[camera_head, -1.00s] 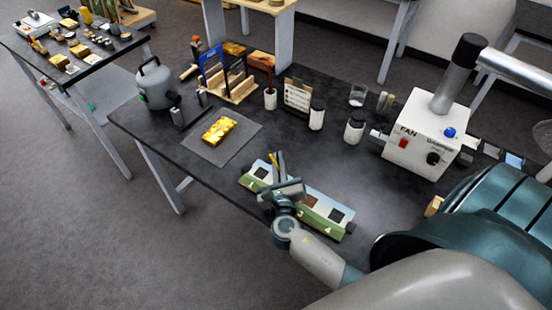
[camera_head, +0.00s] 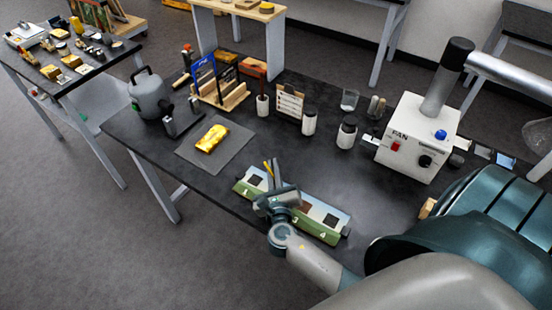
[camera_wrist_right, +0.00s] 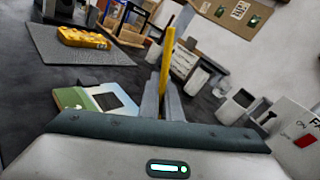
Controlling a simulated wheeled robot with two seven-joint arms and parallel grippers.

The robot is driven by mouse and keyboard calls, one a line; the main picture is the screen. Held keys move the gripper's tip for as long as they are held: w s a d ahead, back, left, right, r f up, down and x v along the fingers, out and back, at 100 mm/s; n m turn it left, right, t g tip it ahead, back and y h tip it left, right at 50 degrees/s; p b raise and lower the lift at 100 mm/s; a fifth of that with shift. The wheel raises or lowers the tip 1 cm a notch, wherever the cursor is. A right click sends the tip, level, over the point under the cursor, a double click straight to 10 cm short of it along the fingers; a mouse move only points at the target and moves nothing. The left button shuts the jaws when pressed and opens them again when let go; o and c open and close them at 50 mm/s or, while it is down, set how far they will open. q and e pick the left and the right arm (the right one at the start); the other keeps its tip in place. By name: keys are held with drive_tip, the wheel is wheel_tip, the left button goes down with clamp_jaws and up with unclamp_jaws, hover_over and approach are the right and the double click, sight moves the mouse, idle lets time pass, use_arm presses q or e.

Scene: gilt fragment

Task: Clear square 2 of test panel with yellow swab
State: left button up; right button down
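The test panel (camera_head: 330,217) lies on the dark table, a long strip with a green front edge and numbered squares. Numbers 1, 3 and 4 show; square 2 is hidden behind my right gripper. The panel's left end also shows in the right wrist view (camera_wrist_right: 74,98), with one dark square. My right gripper (camera_head: 271,178) is over the middle-left of the panel. It is shut on the yellow swab (camera_wrist_right: 167,58), which stands up between the fingers. The swab's lower end is hidden, so I cannot tell whether it touches the panel. My left gripper is not in view.
A grey mat (camera_head: 232,152) with a gold piece (camera_head: 212,138) lies behind left of the panel. White jars (camera_head: 347,133) and a small board (camera_head: 289,103) stand behind it. The white fan box (camera_head: 412,140) stands right. Bare table lies between panel and box.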

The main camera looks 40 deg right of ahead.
drive_tip(key=shift+w+a, duration=0.35)
drive_tip(key=shift+w, duration=0.4)
drive_tip(key=shift+s, duration=0.1)
drive_tip(key=shift+s+d+p, duration=0.15)
drive_tip(key=shift+s+d, duration=0.15)
drive_tip(key=shift+s, duration=0.3)
drive_tip(key=shift+s+d+p, duration=0.15)
drive_tip(key=shift+s+d, duration=0.1)
drive_tip(key=shift+s, duration=0.3)
drive_tip(key=shift+w+a, duration=0.1)
drive_tip(key=shift+w, duration=0.05)
drive_tip(key=shift+w+a, duration=0.25)
drive_tip(key=shift+w, duration=0.3)
drive_tip(key=shift+w+a, duration=0.2)
drive_tip(key=shift+w, duration=0.35)
drive_tip(key=shift+s, duration=0.1)
drive_tip(key=shift+s+d+p, duration=0.2)
drive_tip(key=shift+s+d, duration=0.1)
drive_tip(key=shift+s, duration=0.3)
drive_tip(key=shift+s+d+p, duration=0.15)
drive_tip(key=shift+s+d, duration=0.1)
drive_tip(key=shift+s, duration=0.3)
